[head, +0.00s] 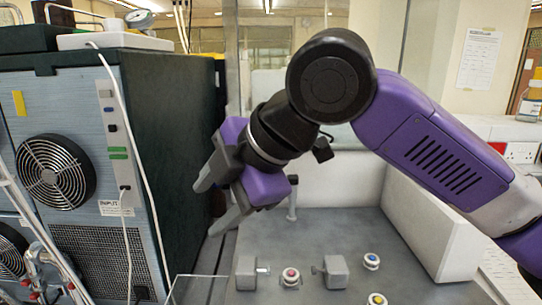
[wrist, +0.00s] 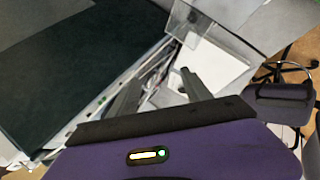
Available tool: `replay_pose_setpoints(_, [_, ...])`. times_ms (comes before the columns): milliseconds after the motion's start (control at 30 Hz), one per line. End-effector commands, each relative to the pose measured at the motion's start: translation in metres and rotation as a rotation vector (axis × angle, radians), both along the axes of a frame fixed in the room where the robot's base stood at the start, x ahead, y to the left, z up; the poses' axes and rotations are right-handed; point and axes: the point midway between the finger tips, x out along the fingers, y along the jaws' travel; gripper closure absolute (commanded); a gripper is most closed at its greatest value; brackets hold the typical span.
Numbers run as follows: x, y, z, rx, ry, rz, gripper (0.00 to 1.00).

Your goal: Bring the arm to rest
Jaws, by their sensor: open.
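My gripper (head: 210,208) is at the end of my raised purple arm, left of the middle in the head view. Its two grey fingers are spread apart and point down to the left, with nothing seen between them. It is in front of the dark side of a tall instrument cabinet (head: 170,150); I cannot tell the exact gap. In the wrist view the gripper (wrist: 158,82) also shows parted fingers, with a pale panel and cluttered items beyond them.
A grey bench (head: 330,225) holds two grey blocks (head: 246,272) (head: 336,271) and several small white round pieces with coloured tops, one red (head: 290,276). A low white wall (head: 440,215) stands at right. A white cable (head: 122,130) hangs down the cabinet's front.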

Motion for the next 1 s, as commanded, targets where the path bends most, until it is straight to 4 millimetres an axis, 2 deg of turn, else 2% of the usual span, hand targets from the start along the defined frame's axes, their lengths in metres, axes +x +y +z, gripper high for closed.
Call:
replay_pose_setpoints(100, [0.005, 0.024, 0.008, 0.213, -0.003, -0.042, 0.43])
replay_pose_setpoints(200, [0.009, 0.039, 0.020, 0.414, 0.003, -0.084, 0.43])
replay_pose_setpoints(333, [0.014, 0.046, 0.035, 0.682, 0.026, -0.142, 0.43])
replay_pose_setpoints(433, [0.018, 0.041, 0.043, 0.871, 0.046, -0.191, 0.43])
replay_pose_setpoints(567, [0.023, 0.025, 0.047, 1.095, 0.073, -0.259, 0.43])
replay_pose_setpoints(733, [0.027, -0.010, 0.037, 1.354, 0.100, -0.359, 0.43])
replay_pose_setpoints(867, [0.027, -0.043, 0.018, 1.525, 0.110, -0.446, 0.43])
replay_pose_setpoints(1000, [0.022, -0.080, -0.012, 1.677, 0.108, -0.546, 0.43])
